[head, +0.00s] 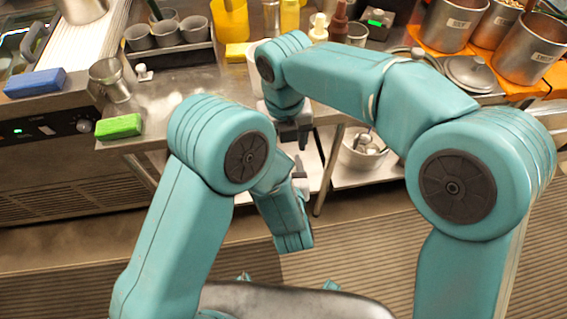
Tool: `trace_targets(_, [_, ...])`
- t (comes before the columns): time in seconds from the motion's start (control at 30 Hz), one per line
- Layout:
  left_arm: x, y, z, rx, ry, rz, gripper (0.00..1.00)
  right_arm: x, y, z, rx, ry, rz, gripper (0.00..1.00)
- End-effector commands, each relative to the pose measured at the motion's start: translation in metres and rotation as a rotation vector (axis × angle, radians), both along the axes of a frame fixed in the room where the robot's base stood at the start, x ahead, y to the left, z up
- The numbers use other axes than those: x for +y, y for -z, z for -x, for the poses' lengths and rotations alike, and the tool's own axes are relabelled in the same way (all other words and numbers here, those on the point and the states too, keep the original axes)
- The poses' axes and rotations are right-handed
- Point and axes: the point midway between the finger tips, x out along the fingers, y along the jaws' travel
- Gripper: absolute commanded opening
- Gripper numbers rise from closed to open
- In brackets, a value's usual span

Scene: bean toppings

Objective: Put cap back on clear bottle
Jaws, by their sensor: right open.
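Several bottles stand at the back of the steel counter: a slim clear-looking one (271,18), a yellow one (290,16), a small pale one (318,28) and a brown one (338,20). I cannot tell for sure which is the task's clear bottle, and I cannot make out a loose cap. My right gripper (293,138) is open and points down at the counter's front edge, in front of the bottles and apart from them. My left gripper (299,178) is just below it, partly hidden by my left arm; its jaws are unclear.
A green sponge (119,126), a blue sponge (35,83) and a metal cup (110,79) are at the left. Grey cups (140,37) sit in a tray near a yellow pitcher (229,20). Steel pots (452,22) stand at the right. A bowl (362,157) is on the lower shelf.

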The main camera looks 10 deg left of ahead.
Motion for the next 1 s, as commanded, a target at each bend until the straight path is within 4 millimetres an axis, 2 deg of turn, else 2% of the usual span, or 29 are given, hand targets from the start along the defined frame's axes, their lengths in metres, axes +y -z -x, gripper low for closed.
trace_targets(0.1, [0.0,-0.001,0.0,-0.002,0.0,0.001,0.0,-0.001,0.021,0.001,0.004,-0.001,0.004,0.66])
trace_targets(0.3, [0.0,-0.001,0.0,-0.002,0.0,0.001,0.0,0.0,0.047,0.0,0.001,0.001,0.001,0.66])
trace_targets(0.47, [0.0,-0.001,0.0,-0.002,0.0,0.001,0.0,0.0,0.055,0.0,0.0,0.001,0.001,0.66])
trace_targets(0.73, [0.0,-0.001,0.0,-0.002,0.0,0.001,0.0,0.0,0.056,0.0,-0.001,0.001,0.001,0.66])
trace_targets(0.9, [0.0,-0.001,0.0,-0.002,0.0,0.001,0.0,0.0,0.056,0.0,-0.001,0.001,0.001,0.1])
trace_targets(1.0, [0.0,-0.001,0.0,-0.002,0.0,0.001,0.0,0.0,0.055,0.0,-0.001,0.001,0.001,0.08])
